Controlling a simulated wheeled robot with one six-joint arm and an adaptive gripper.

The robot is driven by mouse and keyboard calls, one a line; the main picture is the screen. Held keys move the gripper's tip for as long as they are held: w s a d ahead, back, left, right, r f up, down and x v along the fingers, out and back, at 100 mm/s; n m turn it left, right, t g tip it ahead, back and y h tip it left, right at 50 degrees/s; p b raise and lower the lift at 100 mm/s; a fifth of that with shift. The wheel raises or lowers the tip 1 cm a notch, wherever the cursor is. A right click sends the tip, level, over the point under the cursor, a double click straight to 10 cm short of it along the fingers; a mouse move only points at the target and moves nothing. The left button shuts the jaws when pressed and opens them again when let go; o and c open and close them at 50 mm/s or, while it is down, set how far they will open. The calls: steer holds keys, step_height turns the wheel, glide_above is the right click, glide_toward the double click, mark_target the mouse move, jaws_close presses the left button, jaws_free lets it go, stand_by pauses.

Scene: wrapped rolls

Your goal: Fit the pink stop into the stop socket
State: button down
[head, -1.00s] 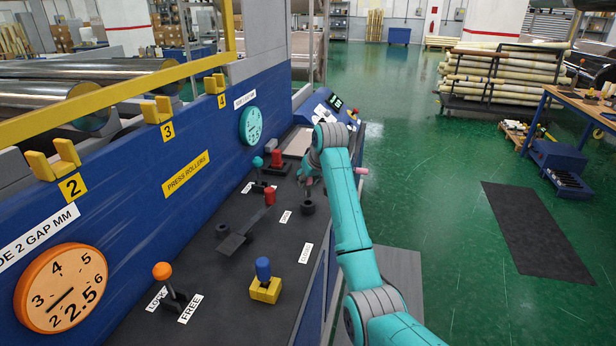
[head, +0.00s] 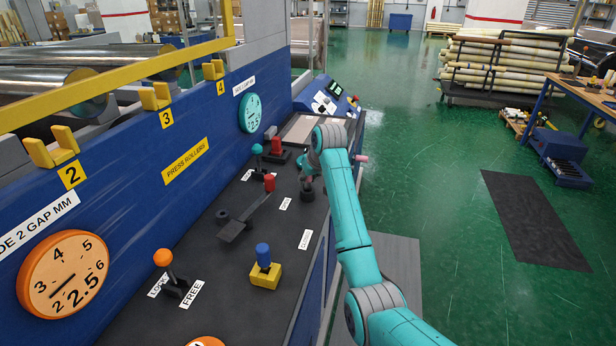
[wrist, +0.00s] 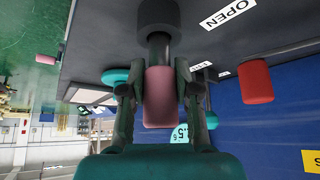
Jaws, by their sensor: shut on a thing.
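The pink stop (wrist: 158,98) is a pink cylinder with a dark shank. My gripper (wrist: 160,90) is shut on its pink part, one finger on each side. My gripper also shows in the head view (head: 308,177), above the right part of the dark console. A black round socket (head: 307,195) stands on the console just under it. In the wrist view the dark shank lines up with the black socket (wrist: 158,13) and meets its edge. I cannot tell how far the shank is inside. My arm hides part of this in the head view.
A red-handled lever (head: 269,183) and a teal-knobbed lever (head: 257,149) stand left of my gripper. A blue knob on a yellow block (head: 265,275) and an orange-knobbed lever (head: 163,258) are nearer. A pink peg (head: 361,158) sticks out at the console's right side.

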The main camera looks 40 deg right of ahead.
steer(key=shift+f, duration=0.8)
stand_by(0.9)
steer(key=c, duration=0.8)
jaws_free()
steer(key=shift+o, duration=0.2)
steer(key=v, duration=1.2)
steer(key=shift+s, duration=0.1)
